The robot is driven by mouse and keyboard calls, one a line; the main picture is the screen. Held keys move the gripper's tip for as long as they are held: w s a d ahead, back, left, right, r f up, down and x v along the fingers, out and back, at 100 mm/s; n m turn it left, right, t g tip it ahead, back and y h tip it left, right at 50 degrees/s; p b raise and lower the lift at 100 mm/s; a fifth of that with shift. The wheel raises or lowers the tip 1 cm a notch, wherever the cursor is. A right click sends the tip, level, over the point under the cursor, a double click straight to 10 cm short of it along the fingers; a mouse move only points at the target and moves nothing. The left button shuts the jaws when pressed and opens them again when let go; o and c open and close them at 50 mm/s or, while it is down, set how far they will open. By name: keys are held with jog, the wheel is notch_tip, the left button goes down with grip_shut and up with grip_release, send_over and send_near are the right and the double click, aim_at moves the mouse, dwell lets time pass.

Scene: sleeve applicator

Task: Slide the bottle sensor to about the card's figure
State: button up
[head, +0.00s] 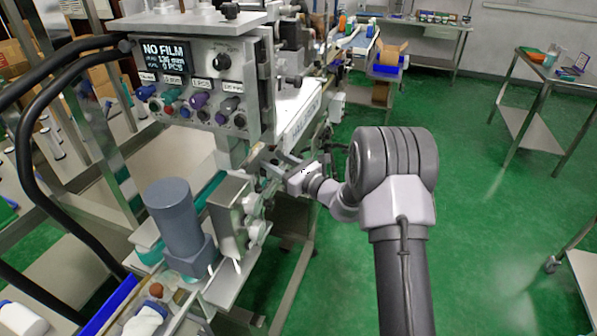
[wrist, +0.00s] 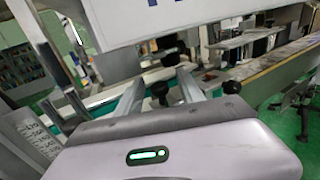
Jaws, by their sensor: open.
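The applicator's display (head: 165,54) reads "NO FILM", a line that looks like "136 mm", and "0 PCS". I cannot pick out the bottle sensor with certainty, and no card with a figure is readable. My gripper (head: 272,162) is beside the machine's conveyor side in the head view, its fingers small and partly lost against the metal parts. In the wrist view my gripper (wrist: 165,78) is open, its two grey fingers pointing away. A black knob (wrist: 160,91) appears between the fingers, apparently not gripped. A scale with printed numbers (wrist: 38,135) stands at the left.
The control panel (head: 205,85) has coloured knobs. A grey cylinder (head: 178,222) and a metal block (head: 230,215) stand near the conveyor. A blue-edged tray (head: 108,305) is at lower left. Green floor (head: 475,170) is free on the right, with a steel table (head: 550,90) beyond.

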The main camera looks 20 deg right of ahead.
jog(key=p+v, duration=0.2)
jog(key=v, duration=1.2)
jog(key=shift+a, duration=0.1)
jog(key=shift+c, duration=0.3)
